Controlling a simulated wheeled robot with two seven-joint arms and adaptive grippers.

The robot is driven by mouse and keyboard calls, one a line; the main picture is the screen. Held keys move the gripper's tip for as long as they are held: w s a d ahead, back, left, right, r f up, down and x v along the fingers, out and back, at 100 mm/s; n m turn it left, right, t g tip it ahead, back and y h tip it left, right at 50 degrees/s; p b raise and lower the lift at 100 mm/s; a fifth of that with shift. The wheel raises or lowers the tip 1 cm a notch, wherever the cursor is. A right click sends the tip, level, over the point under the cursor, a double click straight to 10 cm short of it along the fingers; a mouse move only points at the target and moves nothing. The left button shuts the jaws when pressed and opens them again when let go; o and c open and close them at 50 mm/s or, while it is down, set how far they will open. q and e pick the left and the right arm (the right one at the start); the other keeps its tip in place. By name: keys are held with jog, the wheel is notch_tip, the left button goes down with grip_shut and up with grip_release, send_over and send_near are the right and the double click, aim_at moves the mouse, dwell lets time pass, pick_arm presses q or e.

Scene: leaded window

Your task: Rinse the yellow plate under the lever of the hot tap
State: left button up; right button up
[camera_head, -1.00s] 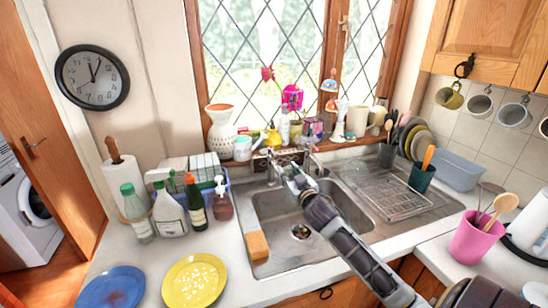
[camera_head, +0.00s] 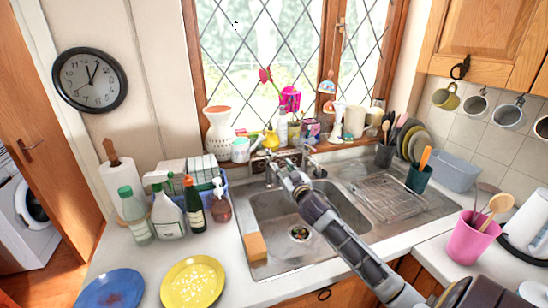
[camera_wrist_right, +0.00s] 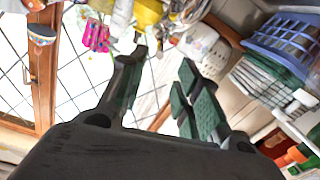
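The yellow plate (camera_head: 192,284) lies on the counter at the front left, left of the sink; pale specks cover its middle. Chrome tap fittings stand at the back of the sink, one at the left (camera_head: 270,176) and one at the right (camera_head: 315,168); I cannot tell which is hot. My right gripper (camera_head: 287,167) is at the back of the sink between these fittings and partly hides them. In the right wrist view its fingers (camera_wrist_right: 160,78) are apart with nothing between them. My left gripper is not in view.
The steel sink (camera_head: 262,222) is empty apart from a sponge (camera_head: 255,246) on its left edge. A blue plate (camera_head: 112,290) lies left of the yellow one. Bottles (camera_head: 168,215) stand behind the plates. Ornaments crowd the windowsill. A wire rack (camera_head: 390,196) is on the drainer.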

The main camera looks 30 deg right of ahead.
aim_at(274, 155)
jog(key=shift+p+x, duration=0.65)
jog(key=shift+x, duration=4.85)
grip_shut()
